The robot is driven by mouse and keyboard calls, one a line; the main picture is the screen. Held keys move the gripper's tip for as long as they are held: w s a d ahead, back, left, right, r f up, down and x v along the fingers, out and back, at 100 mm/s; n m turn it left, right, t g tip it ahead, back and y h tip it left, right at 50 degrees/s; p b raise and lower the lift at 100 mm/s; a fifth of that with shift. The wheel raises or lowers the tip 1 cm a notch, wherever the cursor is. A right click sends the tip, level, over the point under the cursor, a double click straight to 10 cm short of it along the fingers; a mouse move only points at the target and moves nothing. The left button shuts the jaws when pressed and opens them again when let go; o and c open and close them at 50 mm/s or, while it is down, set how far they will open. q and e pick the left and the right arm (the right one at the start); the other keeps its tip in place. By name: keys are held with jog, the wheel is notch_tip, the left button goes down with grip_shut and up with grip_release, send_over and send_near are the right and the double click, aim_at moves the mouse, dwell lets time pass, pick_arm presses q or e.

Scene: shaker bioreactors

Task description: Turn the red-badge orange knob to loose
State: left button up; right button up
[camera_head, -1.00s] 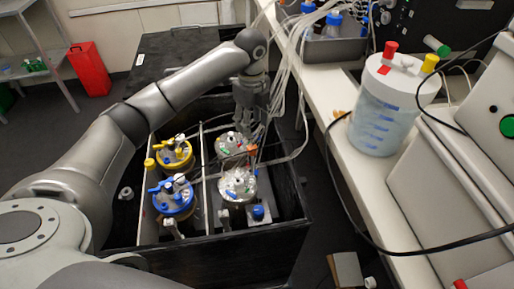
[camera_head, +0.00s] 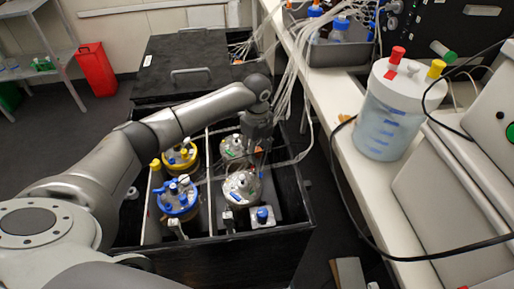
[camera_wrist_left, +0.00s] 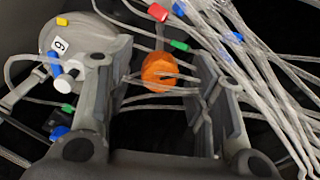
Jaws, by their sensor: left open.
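An orange knob (camera_wrist_left: 158,72) lies between the two spread fingers of my left gripper (camera_wrist_left: 163,82) in the left wrist view, with gaps on both sides. A red tag (camera_wrist_left: 158,12) shows above the knob; I cannot tell whether it is the knob's badge. In the head view my left gripper (camera_head: 257,140) points down over the right side of the shaker box, beside the far right vessel (camera_head: 234,147). There the knob is mostly hidden behind the gripper. Its pointer direction is unclear. My right gripper is not in view.
Clear tubes (camera_wrist_left: 255,75) run close to the right finger. A white-lidded vessel (camera_wrist_left: 75,38) stands by the left finger. The box also holds a yellow-capped vessel (camera_head: 181,157), a blue-capped vessel (camera_head: 177,198) and a near right vessel (camera_head: 242,187). The bench (camera_head: 345,150) borders the right side.

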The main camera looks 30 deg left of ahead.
pick_arm(q)
jog(key=c, duration=1)
jog(key=shift+r+n+p, duration=0.2)
jog(key=shift+n+p, duration=0.5)
jog(key=shift+p, duration=0.55)
jog(key=shift+c, duration=0.2)
jog(key=n+p, duration=0.7)
jog(key=p, duration=0.2)
jog(key=shift+n, duration=0.4)
jog(key=n+p, duration=0.2)
jog(key=n, duration=0.1)
jog(key=shift+n, duration=0.3)
jog(key=n+p, duration=0.2)
jog(key=n, duration=0.1)
jog(key=shift+n+p, duration=0.35)
jog(key=shift+n, duration=0.05)
jog(key=n+p, duration=0.1)
jog(key=n, duration=0.2)
jog(key=shift+f+n+p, duration=0.1)
jog(key=shift+n+p, duration=0.2)
jog(key=shift+p, duration=0.05)
jog(key=shift+f+n+p, duration=0.1)
jog(key=shift+n+p, duration=0.55)
jog(key=shift+n, duration=1.25)
